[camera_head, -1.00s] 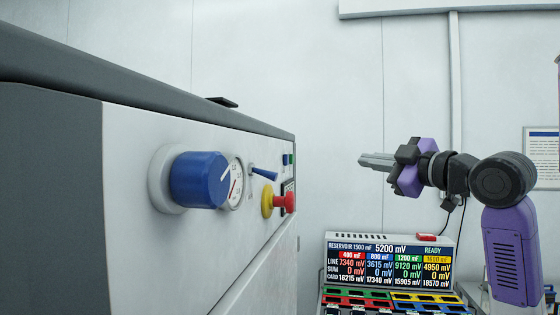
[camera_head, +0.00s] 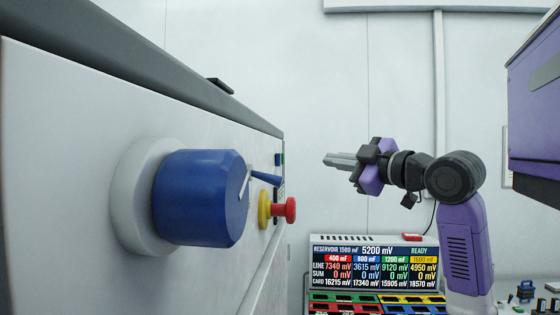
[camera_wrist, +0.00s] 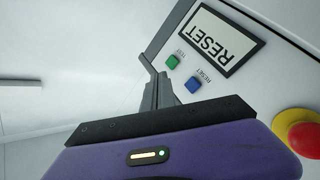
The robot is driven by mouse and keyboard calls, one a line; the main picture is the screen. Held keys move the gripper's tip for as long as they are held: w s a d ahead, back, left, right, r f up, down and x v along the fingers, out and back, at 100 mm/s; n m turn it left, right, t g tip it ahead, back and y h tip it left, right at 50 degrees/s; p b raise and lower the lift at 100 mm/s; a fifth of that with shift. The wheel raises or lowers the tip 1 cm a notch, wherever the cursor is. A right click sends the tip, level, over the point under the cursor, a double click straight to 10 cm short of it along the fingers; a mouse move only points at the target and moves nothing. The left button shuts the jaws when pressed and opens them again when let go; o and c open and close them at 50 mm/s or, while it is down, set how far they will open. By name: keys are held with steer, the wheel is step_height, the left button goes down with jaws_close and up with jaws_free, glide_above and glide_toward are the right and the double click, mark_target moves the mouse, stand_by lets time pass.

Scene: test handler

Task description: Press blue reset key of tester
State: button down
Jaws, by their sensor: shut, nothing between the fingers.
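The tester's white panel (camera_head: 60,150) fills the left of the head view. In the wrist view the blue key (camera_wrist: 193,85), labelled RESET, sits beside a green key (camera_wrist: 173,62), labelled TEST. Below the upside-down RESET display (camera_wrist: 215,42), both keys are clear of my gripper. My gripper (camera_head: 328,160) is shut and empty, with its fingers pointing left towards the panel in the head view. In the wrist view its fingertips (camera_wrist: 146,60) show left of the green key, and the blue key is right of the fingers. No contact is visible.
A big blue knob (camera_head: 200,197), a blue lever (camera_head: 265,178) and a red emergency button (camera_head: 290,210) on a yellow base stick out of the panel. A display unit (camera_head: 372,262) stands below my arm. A purple box-like part is at the right edge.

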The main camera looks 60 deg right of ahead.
steer(key=w+a, duration=0.3)
steer(key=w, duration=0.4)
steer(key=shift+w, duration=0.2)
steer(key=shift+w+a, duration=0.15)
stand_by(1.9)
steer(key=shift+w+a, duration=0.1)
steer(key=shift+w, duration=0.15)
steer(key=shift+w+a, duration=0.15)
steer(key=shift+w, duration=0.2)
stand_by(0.7)
steer(key=shift+s, duration=0.15)
steer(key=shift+s+d, duration=0.3)
steer(key=shift+s, duration=0.3)
steer(key=s, duration=0.1)
steer(key=s+d, duration=0.1)
steer(key=s, duration=0.1)
steer(key=s+d, duration=0.1)
steer(key=shift+s, duration=0.35)
stand_by(0.3)
